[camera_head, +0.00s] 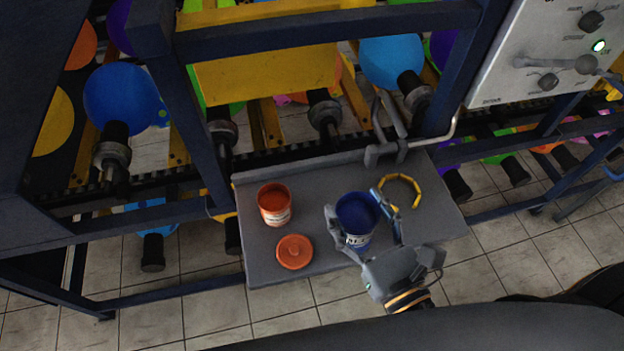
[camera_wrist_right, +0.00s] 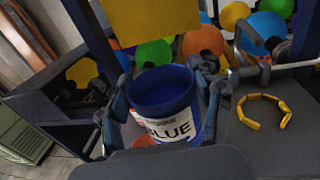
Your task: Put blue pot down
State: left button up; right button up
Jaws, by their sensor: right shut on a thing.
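The blue pot (camera_head: 357,214) is an open pot, blue inside, with a white label. My right gripper (camera_head: 364,220) is shut around its sides, one finger on each side. The pot is upright over the right part of the grey shelf (camera_head: 325,185); I cannot tell whether its base touches the shelf. In the right wrist view the blue pot (camera_wrist_right: 165,105) sits between the fingers, with its label reading "BLUE". My left gripper is not in view.
An open orange pot (camera_head: 274,205) stands on the shelf at the left. An orange lid (camera_head: 294,252) lies in front of it. A yellow segmented ring (camera_head: 400,191) lies right of the blue pot. A machine with colored balloons (camera_head: 122,95) stands behind.

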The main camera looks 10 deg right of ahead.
aim_at(354, 202)
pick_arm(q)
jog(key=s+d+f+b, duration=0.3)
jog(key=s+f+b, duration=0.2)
pick_arm(e)
jog(key=w+f, duration=0.1)
jog(key=w, duration=0.2)
jog(key=w+f, duration=0.1)
jog(key=shift+w+d+f, duration=0.15)
jog(key=shift+w+f, duration=0.05)
jog(key=shift+f, duration=0.1)
jog(key=w+f+b, duration=0.3)
jog(key=w+f, duration=0.1)
jog(key=f, duration=0.1)
jog(key=w+f+b, duration=0.4)
jog(key=w+f, duration=0.1)
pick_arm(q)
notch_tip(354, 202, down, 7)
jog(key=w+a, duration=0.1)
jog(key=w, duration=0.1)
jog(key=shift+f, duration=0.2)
pick_arm(e)
jog(key=shift+f, duration=0.1)
jog(key=o, duration=1.3)
jog(key=shift+f, duration=0.15)
